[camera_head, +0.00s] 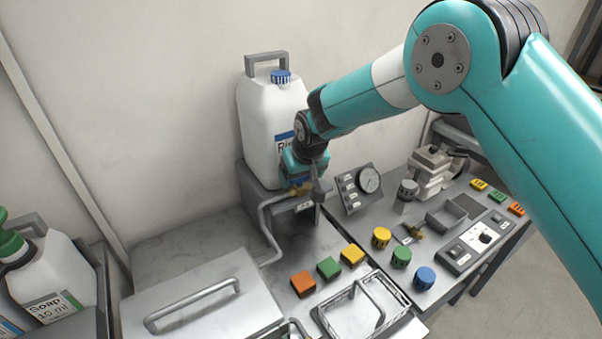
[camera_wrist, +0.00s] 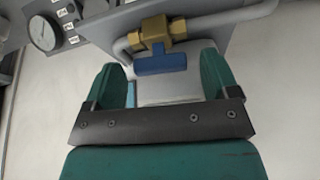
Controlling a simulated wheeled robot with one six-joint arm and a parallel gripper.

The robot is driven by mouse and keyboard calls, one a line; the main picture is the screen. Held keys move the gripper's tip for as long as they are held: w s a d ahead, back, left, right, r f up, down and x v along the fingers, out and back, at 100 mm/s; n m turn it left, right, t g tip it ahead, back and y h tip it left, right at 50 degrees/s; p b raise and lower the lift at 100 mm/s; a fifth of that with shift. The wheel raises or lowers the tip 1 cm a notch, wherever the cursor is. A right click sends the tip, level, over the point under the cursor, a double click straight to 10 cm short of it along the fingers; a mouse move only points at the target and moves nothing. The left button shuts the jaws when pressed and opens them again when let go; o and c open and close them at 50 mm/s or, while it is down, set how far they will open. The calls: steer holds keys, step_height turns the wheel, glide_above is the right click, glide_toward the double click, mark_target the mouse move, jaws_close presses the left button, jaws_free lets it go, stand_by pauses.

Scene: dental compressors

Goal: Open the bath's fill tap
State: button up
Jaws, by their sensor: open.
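The tap is a brass valve (camera_wrist: 156,31) with a blue bar handle (camera_wrist: 161,62), on a grey pipe. In the wrist view the handle lies roughly left to right, between the tips of my gripper (camera_wrist: 162,72). The green fingers are apart, one on each side, and I see no clear contact. In the head view the brass valve (camera_head: 297,189) sits at the front of a grey stand, and my gripper (camera_head: 308,178) is right at it, partly hiding it. The pipe (camera_head: 266,225) runs down towards a metal lid with a handle (camera_head: 205,300).
A white canister (camera_head: 266,130) stands on the stand behind my gripper. A gauge panel (camera_head: 361,188) is close on the right. Coloured blocks, round knobs and a wire basket (camera_head: 340,322) occupy the front. A soap canister (camera_head: 50,270) stands far left.

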steer(key=c, duration=0.9)
steer(key=shift+f+n+b, duration=0.15)
steer(key=shift+n+b, duration=0.25)
steer(key=shift+n, duration=0.4)
steer(key=o, duration=0.9)
steer(key=b+v, duration=0.5)
steer(key=v, duration=1.2)
steer(key=shift+w+d+r, duration=0.2)
steer(key=shift+d+r, duration=0.15)
